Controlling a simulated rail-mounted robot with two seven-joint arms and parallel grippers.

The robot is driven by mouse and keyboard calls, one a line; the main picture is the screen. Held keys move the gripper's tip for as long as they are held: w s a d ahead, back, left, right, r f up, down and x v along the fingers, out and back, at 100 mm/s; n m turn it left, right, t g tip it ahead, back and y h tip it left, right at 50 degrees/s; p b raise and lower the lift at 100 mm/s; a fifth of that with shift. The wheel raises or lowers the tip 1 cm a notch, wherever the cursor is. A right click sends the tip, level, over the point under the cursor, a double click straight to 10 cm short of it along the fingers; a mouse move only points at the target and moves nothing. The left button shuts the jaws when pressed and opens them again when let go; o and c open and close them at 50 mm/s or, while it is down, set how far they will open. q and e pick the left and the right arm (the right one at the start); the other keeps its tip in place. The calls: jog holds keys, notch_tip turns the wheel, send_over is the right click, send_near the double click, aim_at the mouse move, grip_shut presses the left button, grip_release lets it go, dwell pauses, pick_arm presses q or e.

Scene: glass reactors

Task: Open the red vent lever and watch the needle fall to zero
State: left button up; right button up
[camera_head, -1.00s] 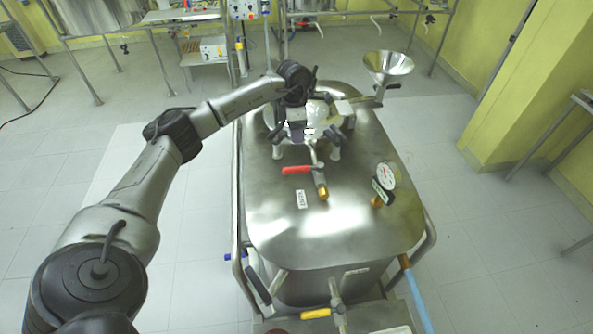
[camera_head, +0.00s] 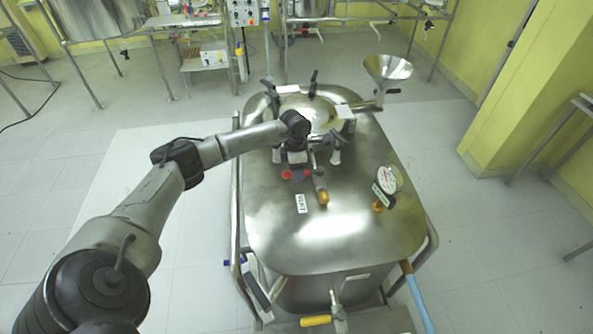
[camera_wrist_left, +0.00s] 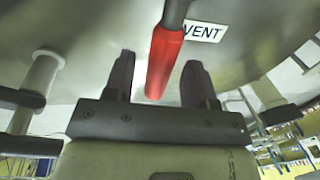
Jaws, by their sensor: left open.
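The red vent lever (camera_head: 287,175) is on the steel vessel lid, partly hidden by my left gripper (camera_head: 297,172). In the left wrist view the red lever handle (camera_wrist_left: 165,60) lies between the two dark fingers of my left gripper (camera_wrist_left: 160,62). The fingers are open, with a gap on each side of the handle. The VENT label (camera_head: 301,203) is on the lid beside the brass valve end (camera_head: 323,197). The pressure gauge (camera_head: 388,178) stands to the right on the lid; its needle is too small to read. My right gripper is not in view.
A round hatch with clamps (camera_head: 309,112) sits behind the lever. A steel funnel (camera_head: 387,67) rises at the back right of the vessel. Side rails (camera_head: 237,200) flank the vessel. The front of the lid (camera_head: 325,245) is clear.

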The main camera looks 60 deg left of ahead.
pick_arm(q)
jog(key=shift+f, duration=0.1)
grip_shut()
dwell(0.5)
